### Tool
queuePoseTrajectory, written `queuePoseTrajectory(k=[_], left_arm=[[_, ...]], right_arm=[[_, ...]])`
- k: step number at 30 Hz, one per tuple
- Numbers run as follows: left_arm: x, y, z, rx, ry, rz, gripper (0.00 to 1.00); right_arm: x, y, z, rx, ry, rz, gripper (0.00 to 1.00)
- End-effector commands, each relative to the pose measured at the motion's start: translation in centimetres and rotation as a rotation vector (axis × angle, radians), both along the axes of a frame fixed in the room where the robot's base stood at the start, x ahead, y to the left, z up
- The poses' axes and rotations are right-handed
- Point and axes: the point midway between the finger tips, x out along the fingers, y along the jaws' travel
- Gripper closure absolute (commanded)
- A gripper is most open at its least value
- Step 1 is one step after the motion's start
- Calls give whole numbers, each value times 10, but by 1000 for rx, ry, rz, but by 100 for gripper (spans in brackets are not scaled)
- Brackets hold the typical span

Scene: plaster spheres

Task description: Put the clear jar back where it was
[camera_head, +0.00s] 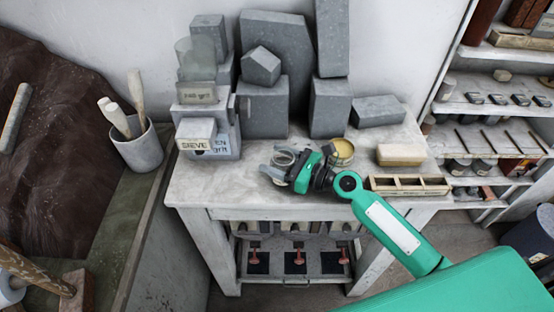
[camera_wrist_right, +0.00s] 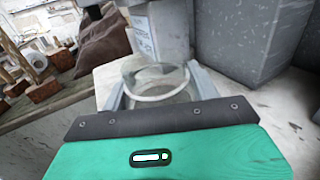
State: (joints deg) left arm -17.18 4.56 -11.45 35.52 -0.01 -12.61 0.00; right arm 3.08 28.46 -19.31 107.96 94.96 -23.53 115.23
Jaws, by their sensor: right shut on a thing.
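A clear jar (camera_head: 284,157) with a round pale rim is between the fingers of my right gripper (camera_head: 277,161), over the front middle of the white table (camera_head: 225,188). In the right wrist view the clear jar (camera_wrist_right: 160,84) sits upright between the two grey fingers of the right gripper (camera_wrist_right: 158,88), which are shut on it. Its lower part is partly hidden by the gripper body, and I cannot tell whether its base touches the table. My left gripper is not in view.
A yellowish tin (camera_head: 341,152) stands just right of the gripper, near a tan block (camera_head: 401,154) and a wooden divided tray (camera_head: 408,184). Grey plaster blocks (camera_head: 263,108) crowd the back. Labelled boxes (camera_head: 208,137) with glassy cylinders on top stand left. The table's front left is bare.

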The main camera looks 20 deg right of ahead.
Motion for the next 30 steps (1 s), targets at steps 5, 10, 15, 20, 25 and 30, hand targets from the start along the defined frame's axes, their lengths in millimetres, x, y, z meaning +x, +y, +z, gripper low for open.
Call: queuePoseTrajectory(k=[5,10,15,20,25,30], left_arm=[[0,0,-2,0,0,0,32],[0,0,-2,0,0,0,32],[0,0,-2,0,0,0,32],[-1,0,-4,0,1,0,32],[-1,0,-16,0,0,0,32],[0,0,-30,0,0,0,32]], right_arm=[[0,0,-3,-1,-1,0,31],[0,0,-3,0,0,0,17],[0,0,-2,0,0,0,17],[-4,-5,-2,-1,1,-1,17],[-25,-26,-5,-3,1,-1,17],[-49,-52,-5,-2,1,-1,17]])
